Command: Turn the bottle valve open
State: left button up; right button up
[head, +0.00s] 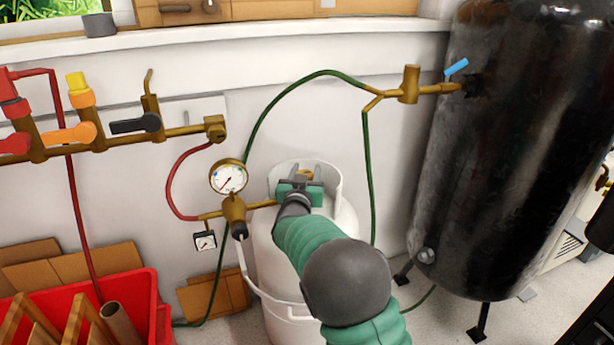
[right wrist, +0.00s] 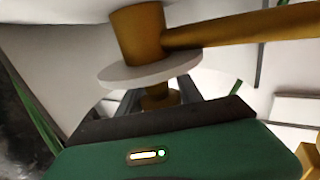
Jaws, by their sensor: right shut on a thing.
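The white gas bottle (head: 345,215) stands on the floor against the wall, with a white collar around its top. Its brass bottle valve (head: 303,174) shows only as a small piece between the fingers. My right gripper (head: 302,176), on a green and grey arm, reaches into the collar from the front and is shut on the valve. In the right wrist view, the brass valve body (right wrist: 137,32) has a pale round disc (right wrist: 150,69), with a brass part beyond it between my dark fingers (right wrist: 160,95). How far the valve is turned cannot be told. My left gripper is not in view.
A brass regulator with a round gauge (head: 228,178) stands left of the bottle. Green hoses (head: 368,180) and a red hose (head: 172,188) run around it. A black tank (head: 500,170) stands at right, a red crate (head: 150,295) at lower left, and a valve manifold (head: 185,130) on the wall.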

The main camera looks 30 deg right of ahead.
jog(key=n+t+y+b, duration=0.1)
jog(key=y+b, duration=0.1)
jog(key=n+t+y+b, duration=0.1)
jog(key=n+y+b, duration=0.1)
jog(key=shift+w+a+f+t, duration=0.1)
jog(key=shift+a+f+t, duration=0.05)
jog(key=shift+f+t, duration=0.25)
jog(key=shift+a+r+n+y+b, duration=0.1)
jog(key=shift+r+n+y+b, duration=0.1)
jog(key=shift+n+y+b, duration=0.25)
jog(key=shift+w+a+r+n+t+y+p, duration=0.1)
jog(key=shift+r+n+t+y+p, duration=0.1)
jog(key=shift+n+t+y+p, duration=0.55)
jog(key=n+y+p, duration=0.1)
jog(key=y+p, duration=0.1)
jog(key=p, duration=0.1)
jog(key=a+n+y+p, duration=0.1)
jog(key=n+y+p, duration=0.1)
jog(key=y+p, duration=0.1)
jog(key=n+y+p, duration=0.1)
jog(key=y+p, duration=0.2)
jog(key=shift+w+a+r+n+p, duration=0.1)
jog(key=shift+a+r+n+p, duration=0.15)
jog(key=shift+r+n+p, duration=0.1)
jog(key=shift+a+f+n+y+p, duration=0.15)
jog(key=shift+f+n+y+p, duration=0.25)
jog(key=shift+y+p, duration=0.4)
jog(key=shift+r, duration=0.1)
jog(key=o, duration=1.4)
